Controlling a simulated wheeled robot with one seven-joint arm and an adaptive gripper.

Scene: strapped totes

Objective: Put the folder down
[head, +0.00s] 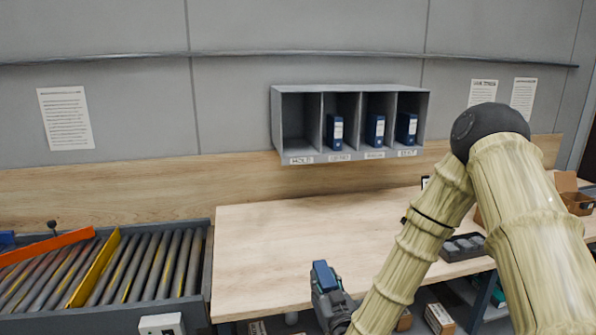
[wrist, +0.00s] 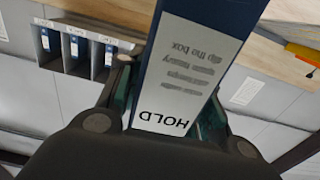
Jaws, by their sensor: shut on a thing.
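A blue folder (wrist: 213,22) with a white label reading HOLD is in my gripper (wrist: 168,98), which is shut on it with one finger on each side. In the head view my gripper (head: 327,292) is low in front of the workbench (head: 262,250), and a small part of the folder (head: 322,272) shows above the fingers. The grey wall rack (head: 350,89) has a row of labelled slots. The leftmost slot, which appears to be labelled HOLD, is empty, and the other slots each hold a blue folder (head: 335,131).
A roller conveyor (head: 150,268) with orange and yellow bars stands left of the workbench. A dark tray (head: 463,247) and a cardboard box (head: 572,192) are at the bench's right. Most of the bench top is clear. My arm covers part of the right side.

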